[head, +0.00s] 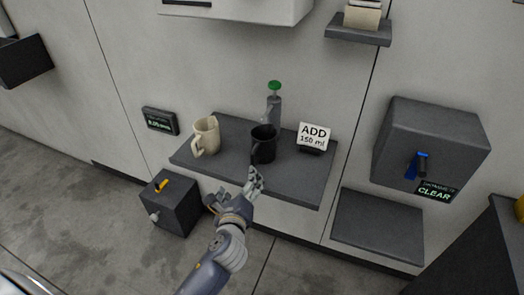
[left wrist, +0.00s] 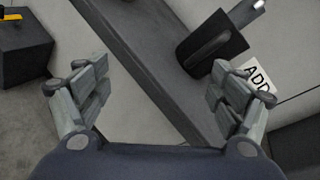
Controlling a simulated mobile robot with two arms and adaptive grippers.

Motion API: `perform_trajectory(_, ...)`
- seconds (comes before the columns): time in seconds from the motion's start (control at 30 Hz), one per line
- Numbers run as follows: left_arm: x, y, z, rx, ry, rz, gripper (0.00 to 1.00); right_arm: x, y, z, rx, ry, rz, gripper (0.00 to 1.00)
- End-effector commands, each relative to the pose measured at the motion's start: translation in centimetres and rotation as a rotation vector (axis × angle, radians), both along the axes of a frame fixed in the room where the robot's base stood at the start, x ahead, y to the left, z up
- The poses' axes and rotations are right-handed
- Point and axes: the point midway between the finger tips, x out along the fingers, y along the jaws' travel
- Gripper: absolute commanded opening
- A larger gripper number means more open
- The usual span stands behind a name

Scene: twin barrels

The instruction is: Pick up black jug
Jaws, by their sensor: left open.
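The black jug (head: 264,143) stands upright on a grey wall shelf (head: 296,183), with its handle toward me. It also shows in the left wrist view (left wrist: 224,40), tilted in the picture, beyond the right-hand finger. My left gripper (head: 255,180) is just in front of the jug, near the shelf's front edge. Its fingers are spread in the left wrist view (left wrist: 160,95), with nothing between them but a view of the shelf edge. The gripper is apart from the jug. My right gripper is not in view.
A cream jug (head: 207,136) stands left of the black one. A green-topped bottle (head: 273,105) is behind it, and an "ADD 150 ml" sign (head: 313,136) is to the right. A dark box (head: 170,203) with a yellow handle sits lower left. A grey cabinet (head: 430,140) hangs right.

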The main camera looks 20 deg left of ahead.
Motion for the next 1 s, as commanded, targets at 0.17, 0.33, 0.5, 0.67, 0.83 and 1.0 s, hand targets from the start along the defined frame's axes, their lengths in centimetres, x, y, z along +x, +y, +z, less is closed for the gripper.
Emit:
perform_trajectory(0.17,2.8,-1.6,3.6,0.373,-0.047,-0.118,0.87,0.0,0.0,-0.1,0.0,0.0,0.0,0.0)
perform_trajectory(0.33,4.5,-3.3,5.0,0.625,-0.064,-0.195,0.87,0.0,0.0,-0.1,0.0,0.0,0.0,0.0)
perform_trajectory(0.5,6.0,-3.5,5.4,0.691,-0.07,-0.211,0.87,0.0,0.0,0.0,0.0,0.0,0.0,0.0)
perform_trajectory(0.67,8.6,-3.0,5.4,0.686,-0.069,-0.209,0.87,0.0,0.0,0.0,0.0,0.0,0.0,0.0)
perform_trajectory(0.83,10.2,-2.7,5.3,0.685,-0.068,-0.211,0.87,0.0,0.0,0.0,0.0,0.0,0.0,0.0)
perform_trajectory(1.0,11.6,-2.4,5.7,0.683,-0.068,-0.208,0.87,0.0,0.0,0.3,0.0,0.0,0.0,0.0)
